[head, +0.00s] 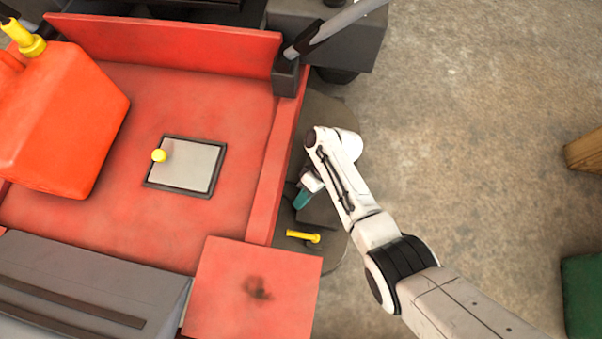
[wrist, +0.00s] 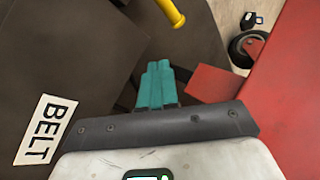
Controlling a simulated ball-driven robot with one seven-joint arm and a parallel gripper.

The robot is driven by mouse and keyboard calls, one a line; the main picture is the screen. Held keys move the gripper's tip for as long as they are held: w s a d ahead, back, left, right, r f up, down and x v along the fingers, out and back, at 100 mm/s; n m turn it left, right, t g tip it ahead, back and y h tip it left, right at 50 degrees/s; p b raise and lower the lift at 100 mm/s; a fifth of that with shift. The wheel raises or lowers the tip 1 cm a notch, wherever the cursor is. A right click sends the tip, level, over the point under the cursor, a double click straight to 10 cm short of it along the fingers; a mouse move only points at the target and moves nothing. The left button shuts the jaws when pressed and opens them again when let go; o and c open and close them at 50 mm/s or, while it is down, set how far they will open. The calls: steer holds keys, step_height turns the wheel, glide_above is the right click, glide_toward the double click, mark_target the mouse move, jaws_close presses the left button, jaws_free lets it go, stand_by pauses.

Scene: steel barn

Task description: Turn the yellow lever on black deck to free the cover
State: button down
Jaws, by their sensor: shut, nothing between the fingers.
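The yellow lever (head: 303,237) lies on the black deck (head: 276,238) beside the red machine body in the head view. Its yellow end shows at the top of the wrist view (wrist: 170,11). My gripper (head: 301,201) is above the deck, a little beyond the lever in the head view, apart from it. Its teal fingers (wrist: 157,72) are shut together and empty. A dark panel (wrist: 55,55) with a white BELT label (wrist: 46,130) fills the left of the wrist view; it may be the cover. My arm hides part of the deck in the head view.
A red side wall (head: 278,165) runs close along the left of the deck. A red plate (head: 252,290) stands near the lever. A red fuel can (head: 70,120) and a grey panel with a yellow knob (head: 187,166) are farther left. Bare concrete lies to the right.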

steer(key=w+d+r+p, duration=0.1)
steer(key=w+r, duration=0.4)
steer(key=shift+r, duration=0.2)
steer(key=shift+s+d, duration=0.1)
steer(key=shift+d, duration=0.05)
stand_by(0.4)
steer(key=s+d+r+m+t+h, duration=0.1)
steer(key=s+d+m+t+h, duration=0.25)
steer(key=s+d, duration=0.8)
steer(key=s+d+r+m+t+h, duration=0.3)
steer(key=s+d+r+m, duration=0.2)
steer(key=s+d+r, duration=0.65)
step_height(320, 180, up, 27)
steer(key=w+d+p, duration=0.1)
steer(key=p, duration=2.5)
steer(key=shift+w+d+f+p, duration=0.2)
steer(key=shift+w+p, duration=0.05)
steer(key=shift+p, duration=0.05)
steer(key=shift+d, duration=0.1)
